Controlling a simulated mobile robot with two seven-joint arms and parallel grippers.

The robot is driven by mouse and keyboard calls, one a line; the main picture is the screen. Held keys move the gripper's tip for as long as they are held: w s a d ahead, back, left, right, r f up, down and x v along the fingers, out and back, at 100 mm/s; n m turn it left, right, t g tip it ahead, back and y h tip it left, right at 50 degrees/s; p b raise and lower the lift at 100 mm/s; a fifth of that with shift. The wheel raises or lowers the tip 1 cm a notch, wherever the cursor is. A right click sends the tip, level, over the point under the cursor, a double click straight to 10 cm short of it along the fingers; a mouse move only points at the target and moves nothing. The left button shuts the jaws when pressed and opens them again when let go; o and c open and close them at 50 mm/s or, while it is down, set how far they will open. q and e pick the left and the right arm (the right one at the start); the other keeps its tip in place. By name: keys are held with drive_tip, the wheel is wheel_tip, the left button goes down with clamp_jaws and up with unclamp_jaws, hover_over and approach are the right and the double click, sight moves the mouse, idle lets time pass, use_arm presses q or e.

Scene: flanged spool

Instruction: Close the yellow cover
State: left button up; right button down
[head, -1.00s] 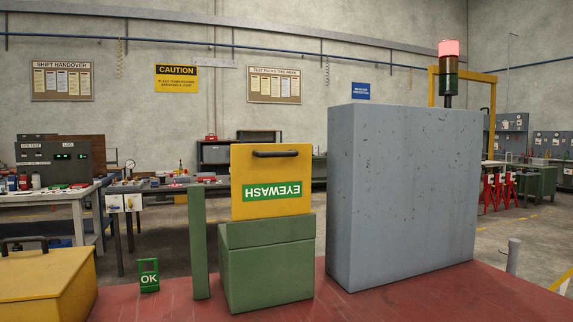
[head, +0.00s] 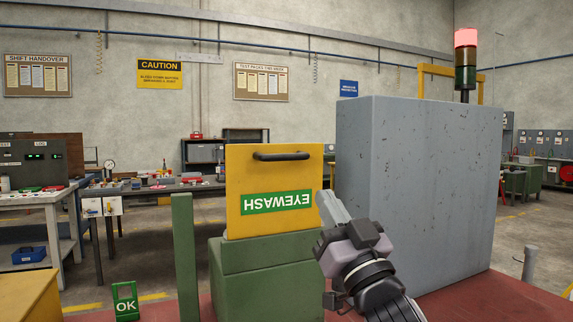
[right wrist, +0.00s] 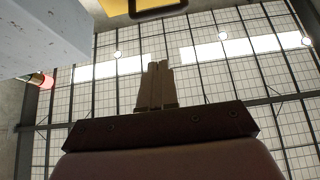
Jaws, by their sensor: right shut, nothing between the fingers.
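The yellow cover (head: 270,175) stands upright on top of the green box (head: 262,280), open, with a dark handle (head: 289,154) near its top edge and an upside-down EYEWASH label (head: 278,202). In the right wrist view, part of the yellow cover and its dark handle (right wrist: 160,8) show at the top edge. My right gripper (head: 328,197) is just right of the cover's lower right edge in the head view, pointing up. Its fingers (right wrist: 158,72) are together and empty. Whether they touch the cover I cannot tell. My left gripper is not in view.
A tall grey cabinet (head: 410,190) stands close to the right of my right gripper. A green post (head: 185,255) stands left of the green box. A green OK sign (head: 125,302) and a yellow box (head: 28,298) are at lower left on the red surface (head: 470,298).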

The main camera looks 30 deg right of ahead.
drive_tip(key=w+f+p+x, duration=0.1)
drive_tip(key=f+p+x, duration=0.1)
drive_tip(key=x, duration=1)
drive_tip(key=shift+w+r+p, duration=0.2)
drive_tip(key=shift+w+p, duration=0.3)
drive_tip(key=shift+p, duration=0.2)
drive_tip(key=shift+w, duration=0.1)
